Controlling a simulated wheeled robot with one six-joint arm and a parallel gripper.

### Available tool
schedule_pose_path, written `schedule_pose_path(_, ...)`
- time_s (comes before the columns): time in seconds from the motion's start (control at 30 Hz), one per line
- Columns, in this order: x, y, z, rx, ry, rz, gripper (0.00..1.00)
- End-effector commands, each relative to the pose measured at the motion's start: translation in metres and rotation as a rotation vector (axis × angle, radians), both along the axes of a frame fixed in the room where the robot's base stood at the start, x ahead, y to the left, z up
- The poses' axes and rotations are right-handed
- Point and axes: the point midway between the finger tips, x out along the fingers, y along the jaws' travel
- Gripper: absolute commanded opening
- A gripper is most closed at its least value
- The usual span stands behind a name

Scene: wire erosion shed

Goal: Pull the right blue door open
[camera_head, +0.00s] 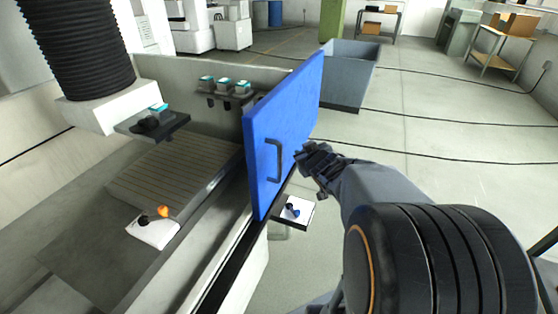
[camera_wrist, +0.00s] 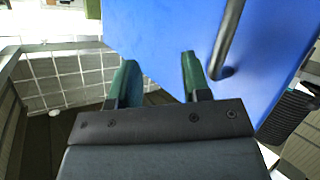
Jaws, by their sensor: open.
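One blue door (camera_head: 292,110) is in view, standing upright at the right side of the machine enclosure. Its dark bar handle (camera_head: 273,160) is on the face toward the head camera. My gripper (camera_head: 308,160) is at the door's lower right edge, right of the handle. In the wrist view the blue door (camera_wrist: 170,30) fills the upper middle and right, with the handle (camera_wrist: 227,40) up and right of my fingers. My gripper (camera_wrist: 157,82) is open there, with nothing between its fingers. Whether a finger touches the door cannot be told.
A small tray (camera_head: 297,212) with a dark blue item sits below the door. Inside the machine are a bed (camera_head: 165,180) and a white pad (camera_head: 153,232) with an orange-topped item. A grey bin (camera_head: 348,80) stands behind the door. Floor at right is open, crossed by cables.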

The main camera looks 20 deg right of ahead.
Motion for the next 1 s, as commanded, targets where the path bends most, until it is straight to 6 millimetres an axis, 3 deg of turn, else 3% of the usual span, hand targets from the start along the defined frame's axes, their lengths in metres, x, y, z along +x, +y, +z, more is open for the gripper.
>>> schedule_pose_path(0.03,0.005,-0.012,-0.008,-0.001,-0.051,0.054,0.43)
schedule_pose_path(0.17,0.008,-0.020,-0.018,0.041,-0.175,0.246,0.43)
schedule_pose_path(0.4,-0.022,-0.019,-0.037,0.224,-0.296,0.542,0.43)
schedule_pose_path(0.67,-0.048,-0.015,-0.043,0.359,-0.346,0.693,0.43)
schedule_pose_path(0.83,-0.038,-0.005,-0.043,0.380,-0.351,0.717,0.43)
schedule_pose_path(1.0,-0.010,0.013,-0.042,0.378,-0.353,0.719,0.43)
